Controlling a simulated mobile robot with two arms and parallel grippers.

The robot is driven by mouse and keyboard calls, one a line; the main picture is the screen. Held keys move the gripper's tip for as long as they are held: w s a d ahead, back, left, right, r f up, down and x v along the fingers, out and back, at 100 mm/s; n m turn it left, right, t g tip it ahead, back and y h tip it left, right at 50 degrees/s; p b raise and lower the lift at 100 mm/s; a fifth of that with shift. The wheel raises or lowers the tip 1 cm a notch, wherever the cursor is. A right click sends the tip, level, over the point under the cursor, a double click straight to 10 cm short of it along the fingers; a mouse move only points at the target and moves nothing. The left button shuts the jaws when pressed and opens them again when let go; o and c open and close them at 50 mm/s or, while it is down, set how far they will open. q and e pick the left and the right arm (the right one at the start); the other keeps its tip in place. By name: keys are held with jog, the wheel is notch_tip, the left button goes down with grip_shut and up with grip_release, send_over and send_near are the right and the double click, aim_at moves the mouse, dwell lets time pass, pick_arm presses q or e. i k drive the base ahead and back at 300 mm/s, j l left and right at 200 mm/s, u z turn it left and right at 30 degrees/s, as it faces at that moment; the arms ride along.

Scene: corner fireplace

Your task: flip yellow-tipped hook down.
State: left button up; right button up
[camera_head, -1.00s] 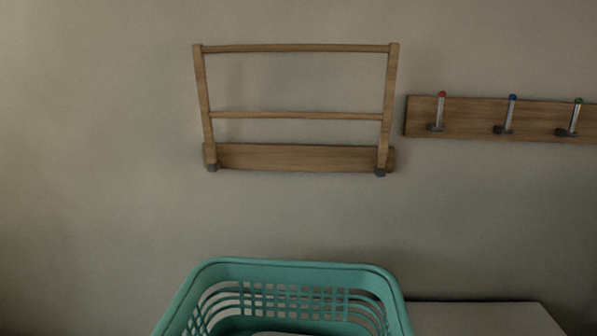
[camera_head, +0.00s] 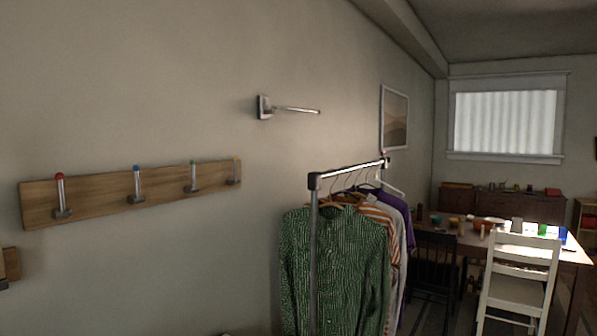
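A wooden hook rail (camera_head: 100,198) is fixed to the wall at the left of the head view. It bears hooks with coloured tips, all standing upright. The yellow-tipped hook (camera_head: 235,171) is the one at the rail's right end; its tip is small and dull at this distance. To its left are the green-tipped hook (camera_head: 194,177), the blue-tipped hook (camera_head: 138,184) and the red-tipped hook (camera_head: 62,196). Neither of my grippers shows in the head view.
A clothes rack (camera_head: 314,235) with hanging garments, a green shirt (camera_head: 335,265) foremost, stands right of the rail. A metal wall arm (camera_head: 295,109) juts out above it. A table, a white chair (camera_head: 520,280) and a dark chair (camera_head: 432,265) stand farther back.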

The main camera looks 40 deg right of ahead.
aim_at(236, 181)
jog(key=z, duration=1.05)
jog(key=i+l+z, duration=0.25)
jog(key=i+l, duration=1.4)
